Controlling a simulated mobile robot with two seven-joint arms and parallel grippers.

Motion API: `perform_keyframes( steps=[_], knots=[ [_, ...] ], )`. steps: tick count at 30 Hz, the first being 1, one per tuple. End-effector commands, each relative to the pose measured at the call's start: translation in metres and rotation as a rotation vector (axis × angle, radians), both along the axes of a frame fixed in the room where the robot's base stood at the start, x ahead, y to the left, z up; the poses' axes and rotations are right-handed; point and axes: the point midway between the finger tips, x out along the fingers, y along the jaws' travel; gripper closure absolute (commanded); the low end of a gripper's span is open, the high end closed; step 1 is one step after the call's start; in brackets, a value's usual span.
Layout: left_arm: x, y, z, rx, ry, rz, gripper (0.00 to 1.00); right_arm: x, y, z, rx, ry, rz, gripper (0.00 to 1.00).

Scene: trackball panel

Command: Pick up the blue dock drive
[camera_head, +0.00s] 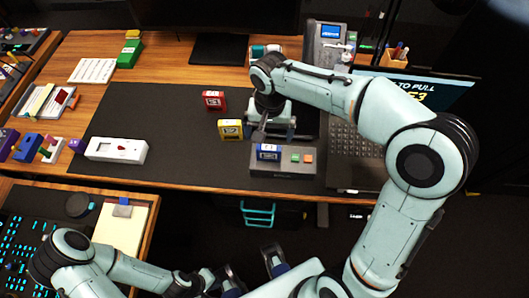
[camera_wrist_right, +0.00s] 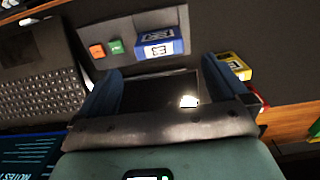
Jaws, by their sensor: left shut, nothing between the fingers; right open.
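The blue dock drive (camera_head: 268,152) is a small blue block with a white label, sitting at the left end of the grey dock (camera_head: 284,168). The drive (camera_wrist_right: 158,45) also shows in the right wrist view, just beyond my fingers. My right gripper (camera_wrist_right: 162,78) is open and empty, with the drive outside its fingers. In the head view my right gripper (camera_head: 263,128) hangs above the mat, just behind the drive, its fingertips partly hidden. My left gripper (camera_head: 212,279) is low at the bottom edge, away from the desk, shut and empty.
A red drive (camera_head: 214,100) and a yellow drive (camera_head: 230,130) stand on the dark mat (camera_head: 150,112) left of my right gripper. Green (camera_head: 295,158) and orange (camera_head: 308,159) blocks are on the dock. A laptop (camera_head: 357,140) is to the right. The mat's middle-left is clear.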

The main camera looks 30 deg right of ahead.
Motion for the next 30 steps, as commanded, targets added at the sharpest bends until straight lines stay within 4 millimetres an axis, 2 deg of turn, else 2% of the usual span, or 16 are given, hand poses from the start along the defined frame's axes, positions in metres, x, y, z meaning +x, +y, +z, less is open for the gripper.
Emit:
perform_keyframes(
  steps=[1,4,13,21,30],
  knots=[
    [-0.001,0.000,-0.003,0.000,0.001,0.000,1.00,-0.001,-0.001,-0.013,-0.001,0.006,-0.001,0.00],
    [-0.002,0.000,-0.005,0.000,0.002,0.000,1.00,-0.001,0.000,-0.030,-0.001,0.004,0.000,0.00],
    [-0.002,0.000,-0.008,0.000,0.003,0.000,1.00,-0.001,0.000,-0.055,0.000,0.002,0.000,0.00],
    [-0.003,0.000,-0.012,0.000,0.005,0.001,1.00,-0.004,0.001,-0.094,0.000,0.002,0.001,0.00],
    [-0.003,0.000,-0.013,0.000,0.005,0.001,1.00,-0.004,0.001,-0.099,0.000,-0.001,0.001,0.00]
  ],
)
